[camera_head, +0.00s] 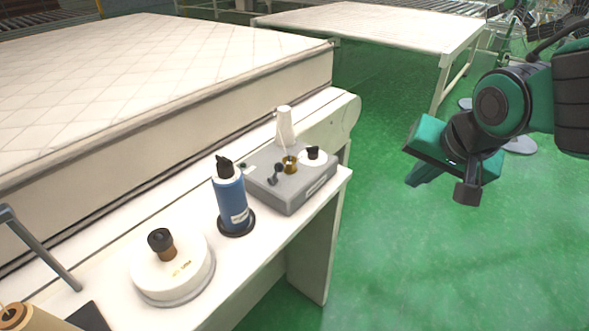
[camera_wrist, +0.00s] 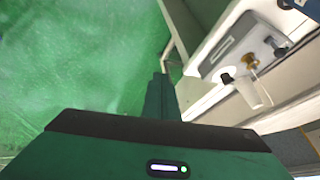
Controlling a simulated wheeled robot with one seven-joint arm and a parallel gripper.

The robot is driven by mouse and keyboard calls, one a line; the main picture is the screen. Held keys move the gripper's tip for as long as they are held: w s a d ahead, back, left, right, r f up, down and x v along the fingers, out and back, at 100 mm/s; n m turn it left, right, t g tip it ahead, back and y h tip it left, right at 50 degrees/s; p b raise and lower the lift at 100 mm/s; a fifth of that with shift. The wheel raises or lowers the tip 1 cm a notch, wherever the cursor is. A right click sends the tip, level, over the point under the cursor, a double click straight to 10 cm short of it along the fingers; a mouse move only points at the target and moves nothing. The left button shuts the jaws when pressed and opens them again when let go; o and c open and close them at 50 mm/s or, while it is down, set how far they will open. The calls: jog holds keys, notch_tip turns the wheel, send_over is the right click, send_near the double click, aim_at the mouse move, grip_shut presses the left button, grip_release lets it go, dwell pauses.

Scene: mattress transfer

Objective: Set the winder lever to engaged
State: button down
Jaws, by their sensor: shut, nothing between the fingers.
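A grey winder box (camera_head: 287,190) sits near the far end of the white sewing bench. A small dark lever (camera_head: 274,174) with a rounded end stands on its top, left of a brass post (camera_head: 290,163). I cannot tell which setting the lever is in. In the wrist view the grey box (camera_wrist: 222,52) is at upper right, with what looks like the lever (camera_wrist: 275,45) on it. My gripper (camera_head: 418,176) is shut and empty, over the green floor to the right of the bench and apart from the box. Its fingers also show in the wrist view (camera_wrist: 160,92).
A white dial with a black knob (camera_head: 312,155) and a white cone (camera_head: 285,127) stand close to the lever. A blue bottle (camera_head: 231,199) and a round white unit (camera_head: 172,268) stand nearer on the bench. A quilted mattress (camera_head: 150,75) lies behind.

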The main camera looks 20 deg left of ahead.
aim_at(277, 172)
jog(key=s+a+r+y, duration=0.1)
jog(key=s+a, duration=0.1)
jog(key=a, duration=0.6)
jog(key=s+a+r+n+y, duration=0.1)
jog(key=s+a+y, duration=0.1)
jog(key=a, duration=0.6)
jog(key=shift+s+a+r, duration=0.25)
jog(key=shift+s+r, duration=0.1)
jog(key=shift+s, duration=0.35)
jog(key=shift+w+a+f, duration=0.95)
jog(key=shift+a+f, duration=0.2)
jog(key=shift+a, duration=0.15)
jog(key=shift+w+a+f, duration=0.95)
jog(key=shift+a+f, duration=0.15)
jog(key=shift+a, duration=0.25)
jog(key=shift+w+a+f, duration=0.95)
jog(key=shift+a+f, duration=0.2)
jog(key=shift+a, duration=0.15)
